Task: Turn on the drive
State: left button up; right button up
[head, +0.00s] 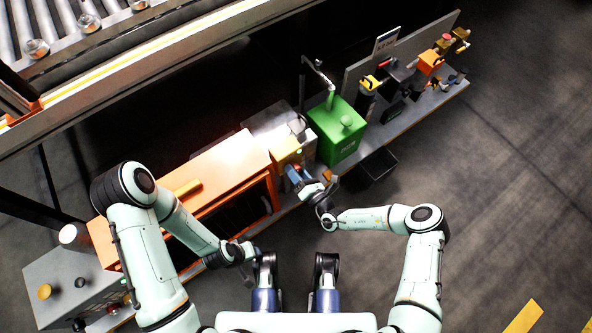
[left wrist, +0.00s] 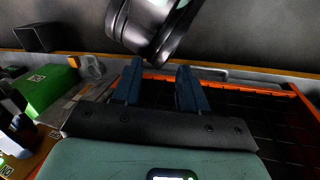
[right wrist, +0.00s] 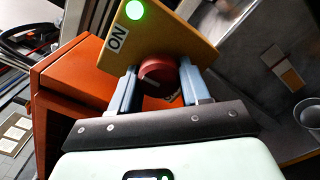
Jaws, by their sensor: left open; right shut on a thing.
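The drive's yellow switch panel (right wrist: 190,25) fills the top of the right wrist view. It carries an "ON" label (right wrist: 116,40), a lit green lamp (right wrist: 135,10) and a red knob (right wrist: 158,74). My right gripper (right wrist: 160,88) is shut on the red knob, one blue finger on each side. My left gripper (left wrist: 158,80) is open and empty, away from the panel. It hangs low near the orange cabinet's front in the head view (head: 248,252).
The orange cabinet (head: 222,168) stands left of the panel, the green box (head: 337,130) right of it. A dark bin (head: 378,164) sits in front of the bench. A roller conveyor (head: 165,42) runs along the upper left. The floor at right is clear.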

jog(key=shift+s+a+f, duration=0.15)
jog(key=shift+s+f, duration=0.1)
jog(key=shift+f, duration=0.05)
jog(key=o, duration=0.8)
jog(key=shift+o, duration=1)
jog(key=shift+w+r, duration=0.1)
jog(key=shift+r, duration=0.05)
pick_arm(q)
jog(key=shift+g+h, duration=0.3)
jog(key=shift+g, duration=0.4)
jog(key=s+r+p, duration=0.1)
jog(key=s+d+r, duration=0.1)
jog(key=s+d+r+p, duration=0.1)
jog(key=s, duration=0.1)
jog(key=shift+p, duration=0.35)
pick_arm(e)
jog(key=v, duration=1.3)
